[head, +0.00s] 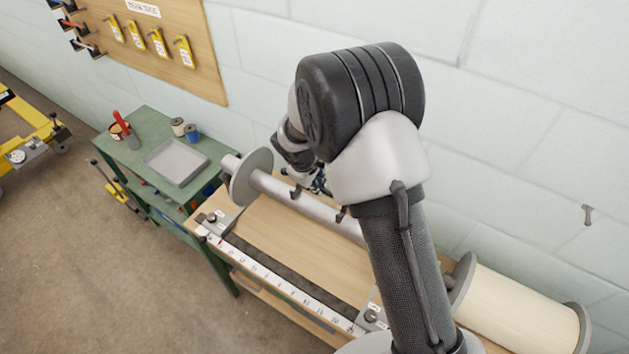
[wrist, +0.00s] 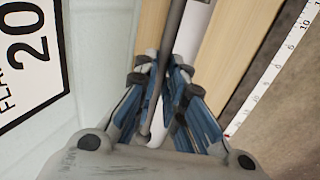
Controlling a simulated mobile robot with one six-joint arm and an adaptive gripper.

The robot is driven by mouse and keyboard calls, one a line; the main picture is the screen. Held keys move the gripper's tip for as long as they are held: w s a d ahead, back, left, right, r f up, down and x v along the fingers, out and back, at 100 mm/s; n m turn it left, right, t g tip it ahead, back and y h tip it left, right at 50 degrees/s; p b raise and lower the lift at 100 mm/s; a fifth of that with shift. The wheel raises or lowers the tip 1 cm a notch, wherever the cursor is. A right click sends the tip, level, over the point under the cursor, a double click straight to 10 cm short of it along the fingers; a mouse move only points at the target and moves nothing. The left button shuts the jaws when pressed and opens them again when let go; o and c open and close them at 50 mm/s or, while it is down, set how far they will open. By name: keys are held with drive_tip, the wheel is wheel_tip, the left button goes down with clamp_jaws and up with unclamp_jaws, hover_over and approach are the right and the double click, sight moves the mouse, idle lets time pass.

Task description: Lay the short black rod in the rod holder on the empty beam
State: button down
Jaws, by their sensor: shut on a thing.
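The empty beam (head: 318,207) is a bare grey cylinder with a round flange at its left end, lying along the wooden bench. Two small dark clips (head: 296,193) (head: 341,213) on its near side look like the rod holder. My gripper (head: 314,182) is low over the beam, partly hidden by my arm. In the wrist view my gripper (wrist: 168,85) has its blue fingers closed around a dark rod (wrist: 174,28), which runs up out of the picture. The beam (wrist: 196,28) shows just behind and beside the rod. I cannot tell whether rod and clips touch.
A white ruler (head: 285,288) runs along the bench's (head: 290,240) front. A full beam (head: 525,300) of pale yarn lies at right. A green cart (head: 145,150) with a grey tray (head: 176,161) stands at left. The wall is close behind the beam.

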drive_tip(key=shift+f+b, duration=2.15)
drive_tip(key=shift+f, duration=0.8)
drive_tip(key=shift+f+b, duration=0.5)
drive_tip(key=c, duration=1.6)
unclamp_jaws()
drive_tip(key=shift+r, duration=0.1)
drive_tip(key=v, duration=1.2)
